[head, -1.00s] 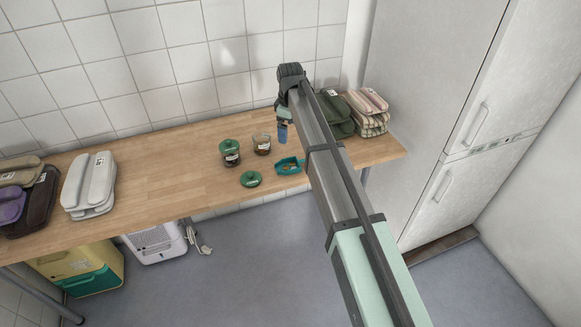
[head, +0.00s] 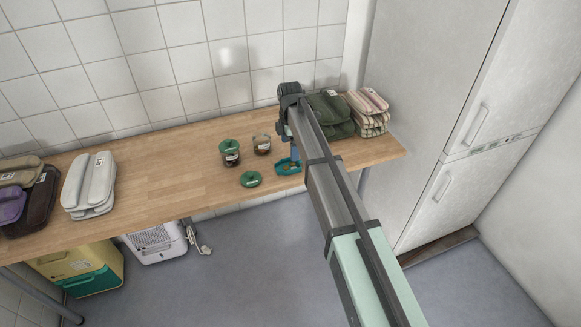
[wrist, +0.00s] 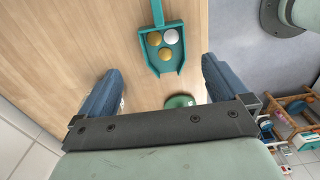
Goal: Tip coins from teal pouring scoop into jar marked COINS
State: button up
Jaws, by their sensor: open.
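The teal scoop (head: 283,172) lies on the wooden table near its front edge. In the wrist view its tray (wrist: 163,67) holds two gold coins and one silvery coin, and its handle (wrist: 158,12) points to the top of the picture. My gripper (head: 295,152) is open above the scoop. In the wrist view its blue fingers (wrist: 160,64) are spread wide, with nothing between them gripped. An open glass jar (head: 262,146) with dark contents and a label stands behind the scoop. A second labelled jar (head: 230,157) wears a green lid. I cannot read either label.
A loose green lid (head: 250,179) lies left of the scoop; a green lid also shows in the wrist view (wrist: 180,101). Folded dark green cloths (head: 333,118) and striped cloths (head: 368,112) sit at the right end.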

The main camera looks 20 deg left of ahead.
aim_at(289, 167)
notch_tip(289, 167, down, 2)
jog(key=shift+f, duration=0.15)
jog(key=shift+s+f, duration=0.2)
jog(key=shift+f, duration=1.15)
jog(key=shift+s+f, duration=0.2)
jog(key=shift+f, duration=1.1)
jog(key=c, duration=1.1)
notch_tip(289, 167, up, 9)
jog(key=shift+c, duration=0.2)
jog(key=w+a+r, duration=0.3)
jog(key=w+a, duration=0.6)
jog(key=s+a+t+h, duration=0.1)
jog(key=t+h, duration=0.1)
jog(key=s+a+t+h, duration=0.1)
jog(key=t+h, duration=0.1)
jog(key=s+a+t+h, duration=0.1)
jog(key=t+h, duration=0.1)
jog(key=h, duration=0.1)
jog(key=shift+s+a+f+t, duration=0.15)
jog(key=shift+f+t, duration=0.15)
jog(key=shift+f, duration=0.1)
